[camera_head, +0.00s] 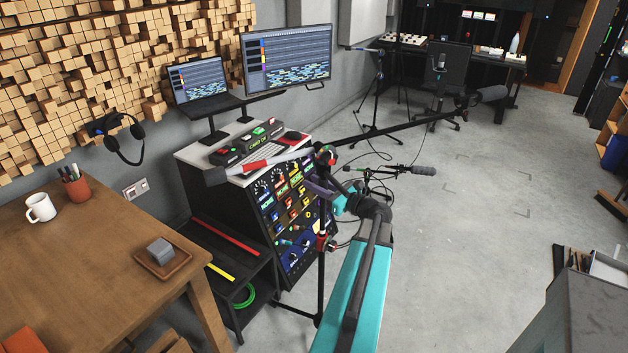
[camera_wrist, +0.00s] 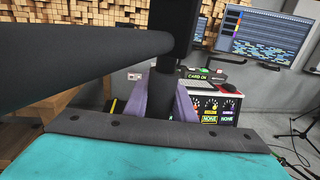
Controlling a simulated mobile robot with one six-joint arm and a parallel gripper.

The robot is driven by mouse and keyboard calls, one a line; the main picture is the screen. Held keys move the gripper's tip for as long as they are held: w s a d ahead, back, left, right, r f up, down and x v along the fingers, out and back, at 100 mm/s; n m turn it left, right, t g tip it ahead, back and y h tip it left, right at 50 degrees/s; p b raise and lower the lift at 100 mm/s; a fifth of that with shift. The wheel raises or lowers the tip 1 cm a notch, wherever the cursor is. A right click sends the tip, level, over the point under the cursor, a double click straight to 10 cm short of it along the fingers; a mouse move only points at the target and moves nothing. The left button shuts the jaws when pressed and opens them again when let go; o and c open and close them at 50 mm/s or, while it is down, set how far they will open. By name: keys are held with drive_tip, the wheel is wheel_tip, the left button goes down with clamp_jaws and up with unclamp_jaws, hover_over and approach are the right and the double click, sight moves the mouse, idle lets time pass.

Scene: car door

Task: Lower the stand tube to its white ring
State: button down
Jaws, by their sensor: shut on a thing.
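The mic stand's upright black tube (camera_wrist: 163,82) stands between the purple fingers of my gripper (camera_wrist: 163,106) in the wrist view. My gripper (camera_head: 322,189) is shut on it, just below the stand's head joint (camera_head: 325,157) in the head view. Lower down, a red clutch (camera_head: 323,242) sits on the stand's lower pole (camera_head: 320,282). A long boom (camera_head: 408,125) runs from the joint up and right to a dark microphone (camera_head: 488,94). Its other end has red and white sections and a dark counterweight (camera_head: 216,176). I cannot make out a white ring on the tube.
A rack (camera_head: 288,225) with coloured panels stands close behind and left of the stand. A wooden table (camera_head: 90,270) is at the left. A smaller microphone (camera_head: 423,171) on a low stand is to the right. Open grey floor (camera_head: 480,260) lies at the right.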

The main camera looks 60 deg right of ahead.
wheel_tip(320, 180, down, 2)
drive_tip(key=shift+f, duration=0.1)
drive_tip(key=c, duration=1.5)
unclamp_jaws()
drive_tip(key=shift+s, duration=0.1)
drive_tip(key=s+b, duration=0.1)
drive_tip(key=s, duration=0.3)
drive_tip(key=s+a+b, duration=0.1)
drive_tip(key=s, duration=0.4)
drive_tip(key=s+a+b, duration=0.1)
drive_tip(key=s, duration=0.3)
drive_tip(key=shift+s, duration=0.25)
